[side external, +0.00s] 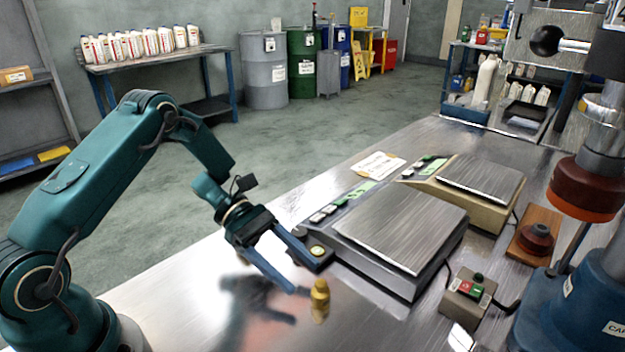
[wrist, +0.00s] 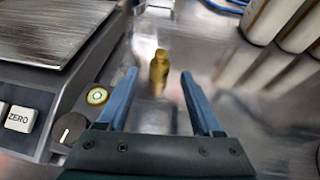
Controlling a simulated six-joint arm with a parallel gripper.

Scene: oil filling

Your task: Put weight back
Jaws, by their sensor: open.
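A small brass weight (side external: 320,291) stands upright on the shiny metal table, just left of the front corner of the larger scale. It also shows in the wrist view (wrist: 160,66), beyond and between my fingertips. My gripper (side external: 307,279) is open, with its blue fingers spread and nothing between them. It is low over the table, pointing toward the weight. The larger grey scale (side external: 400,226) has a bare steel pan. The tan scale (side external: 484,180) behind it also has an empty pan.
A control box (side external: 468,294) with red and green buttons sits right of the larger scale. A blue capping machine (side external: 571,318) stands at the right edge. White bottles (wrist: 277,20) show at the top right of the wrist view. Table around the weight is clear.

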